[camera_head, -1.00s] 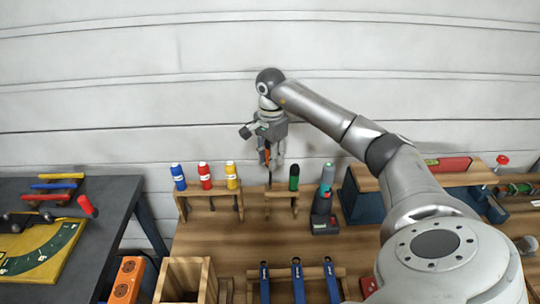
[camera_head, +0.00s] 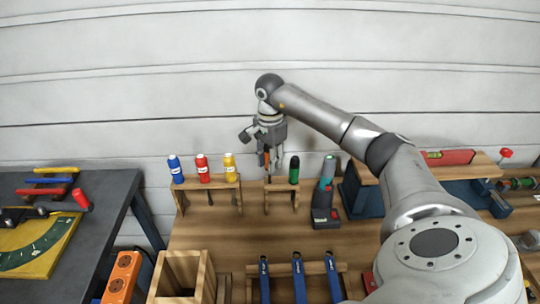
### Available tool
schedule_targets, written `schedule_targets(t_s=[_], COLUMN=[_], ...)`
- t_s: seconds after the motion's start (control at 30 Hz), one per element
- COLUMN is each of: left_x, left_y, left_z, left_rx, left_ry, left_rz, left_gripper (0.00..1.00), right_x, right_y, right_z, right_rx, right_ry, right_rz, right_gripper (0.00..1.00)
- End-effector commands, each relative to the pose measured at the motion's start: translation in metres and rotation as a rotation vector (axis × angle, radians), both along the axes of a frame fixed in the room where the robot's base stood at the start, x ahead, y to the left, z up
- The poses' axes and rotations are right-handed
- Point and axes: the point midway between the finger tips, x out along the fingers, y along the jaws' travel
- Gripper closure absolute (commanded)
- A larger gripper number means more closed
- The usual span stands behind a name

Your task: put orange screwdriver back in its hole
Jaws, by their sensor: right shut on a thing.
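My right gripper (camera_head: 268,163) is shut on the orange screwdriver (camera_head: 267,158) and points down above the small wooden rack on the right (camera_head: 283,187). The screwdriver is upright. Its handle is mostly hidden between the fingers, and its dark shaft reaches down to the rack top at the left of the green screwdriver (camera_head: 294,170). I cannot tell whether the tip is inside a hole. The green screwdriver stands in the same rack. My left gripper is not in view.
A wooden rack (camera_head: 207,186) at the left holds blue, red and yellow screwdrivers. A cordless drill (camera_head: 325,198) stands right of the small rack. An open wooden box (camera_head: 184,276) and blue-handled tools (camera_head: 298,277) are in front. Bare bench top lies between.

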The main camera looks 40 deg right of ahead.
Motion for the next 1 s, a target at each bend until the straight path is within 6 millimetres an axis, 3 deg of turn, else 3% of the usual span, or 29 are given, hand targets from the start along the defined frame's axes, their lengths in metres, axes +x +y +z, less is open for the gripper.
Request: schedule_targets(t_s=[0.47, 1.0], left_x=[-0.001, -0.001], left_y=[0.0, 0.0], left_z=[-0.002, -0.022], left_rx=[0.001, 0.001], left_ry=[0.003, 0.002], left_rz=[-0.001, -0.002], left_gripper=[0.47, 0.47], right_x=[0.0, 0.0], right_y=[0.0, 0.0], right_z=[-0.003, -0.031], right_rx=[0.0, 0.0], right_ry=[-0.001, -0.001], right_rz=[0.0, -0.001], right_gripper=[0.99, 0.99])
